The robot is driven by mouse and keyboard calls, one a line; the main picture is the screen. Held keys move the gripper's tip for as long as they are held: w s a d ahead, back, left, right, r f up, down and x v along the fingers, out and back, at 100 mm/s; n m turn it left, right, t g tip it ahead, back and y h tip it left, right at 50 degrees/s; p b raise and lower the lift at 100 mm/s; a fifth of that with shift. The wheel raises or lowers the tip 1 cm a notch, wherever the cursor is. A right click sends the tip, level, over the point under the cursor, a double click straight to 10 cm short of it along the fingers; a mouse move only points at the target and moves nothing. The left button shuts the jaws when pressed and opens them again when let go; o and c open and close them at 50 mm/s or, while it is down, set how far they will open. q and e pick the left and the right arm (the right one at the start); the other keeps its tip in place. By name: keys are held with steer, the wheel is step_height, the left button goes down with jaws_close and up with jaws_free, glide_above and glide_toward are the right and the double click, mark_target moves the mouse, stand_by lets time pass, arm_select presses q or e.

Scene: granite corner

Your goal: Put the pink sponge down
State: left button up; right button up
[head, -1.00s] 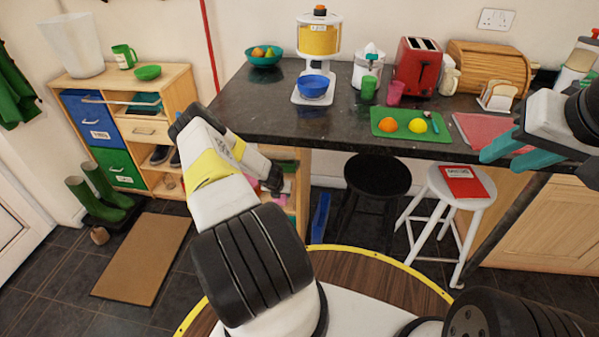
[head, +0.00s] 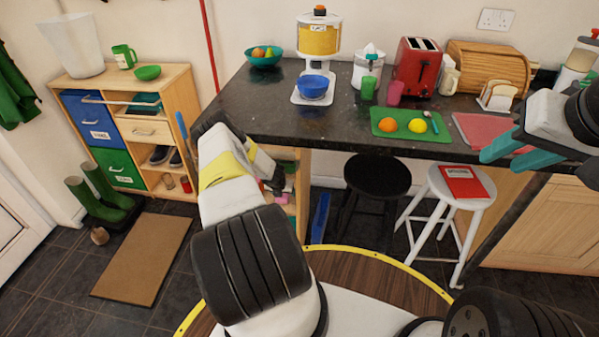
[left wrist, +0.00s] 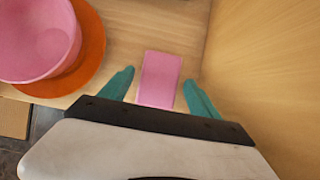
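The pink sponge (left wrist: 161,68) lies on a pale wooden shelf (left wrist: 120,22) in the left wrist view. My left gripper (left wrist: 158,76) has its two teal fingers spread, one on each side of the sponge. A gap shows between each finger and the sponge. In the head view my left forearm mostly hides this gripper, which is at the open shelves under the counter end. My right gripper (head: 522,152) is open and empty above the right part of the counter, near the red board.
A pink bowl (left wrist: 35,38) on an orange plate (left wrist: 92,52) stands just left of the sponge. A wooden wall (left wrist: 265,70) rises close on the right. The dark counter (head: 260,110) is above the shelves. Black (head: 377,175) and white (head: 455,183) stools stand before it.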

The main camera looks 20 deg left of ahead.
arm_select(q)
steer(key=shift+f, duration=0.25)
steer(key=a+v, duration=0.1)
steer(key=v, duration=0.7)
steer(key=shift+d, duration=0.25)
